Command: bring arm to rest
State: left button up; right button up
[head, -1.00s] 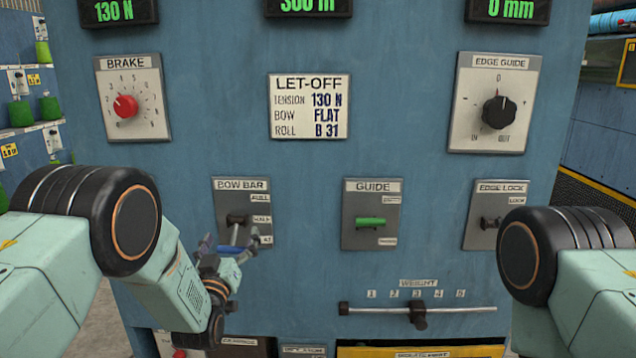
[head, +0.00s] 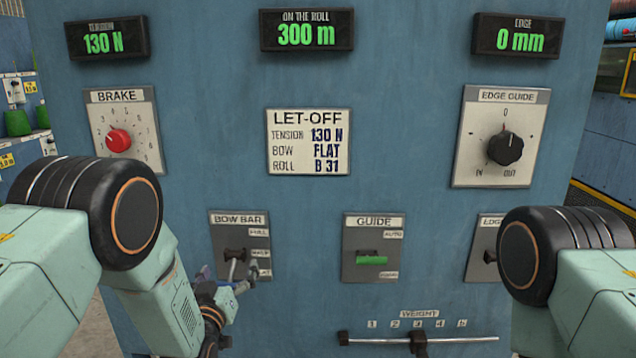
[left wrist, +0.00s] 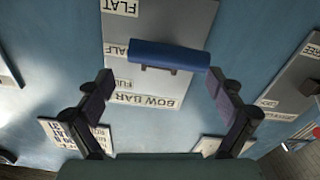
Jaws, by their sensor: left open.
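My left gripper (head: 226,283) is open and empty, in front of the lower part of the bow bar plate (head: 220,225). In the left wrist view its two fingers (left wrist: 160,85) are spread wide. The blue bow bar handle (left wrist: 165,55) lies across the gap, near the HALF label, apart from both fingers. In the head view my gripper partly covers that handle and the plate's lower end. My right arm (head: 575,260) shows at the right edge; its gripper is out of view.
The blue panel carries a guide switch (head: 371,260), a brake dial (head: 118,141), an edge guide dial (head: 505,148) and a weight slider (head: 418,338). My right arm partly covers the edge lock plate (head: 484,240). Displays (head: 307,34) line the top.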

pick_arm(q)
jog(key=shift+s+a+r+p, duration=0.15)
jog(key=shift+s+r+p, duration=0.15)
jog(key=shift+r+p, duration=0.05)
jog(key=shift+s+f, duration=0.1)
jog(key=shift+s, duration=0.75)
jog(key=shift+s+f, duration=0.1)
